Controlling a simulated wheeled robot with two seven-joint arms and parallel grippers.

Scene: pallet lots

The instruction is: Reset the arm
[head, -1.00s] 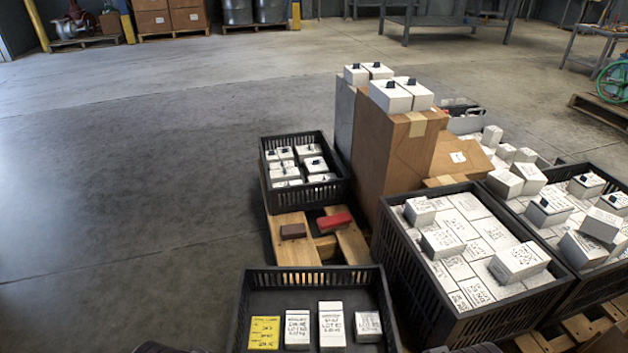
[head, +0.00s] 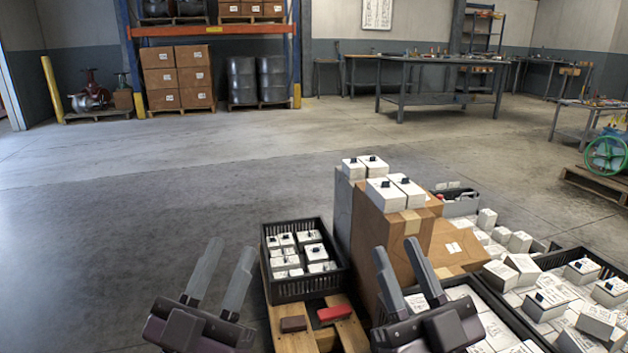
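My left gripper (head: 217,277) is in the lower left of the head view. Its two grey fingers stand apart with nothing between them, and floor shows through the gap. My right gripper (head: 398,262) is in the lower middle right. Its fingers are also apart and no object shows held between them. It appears in front of the tall cardboard box (head: 382,243) and covers part of the crate of white boxes (head: 466,291) behind it. Both grippers point up and away from me.
A black crate (head: 306,292) with white boxes stands on a wooden pallet (head: 290,340), near a red block (head: 334,313) and a brown block (head: 293,324). White boxes (head: 384,190) top the cardboard stack. Another full crate (head: 590,262) is at right. The floor at left is clear.

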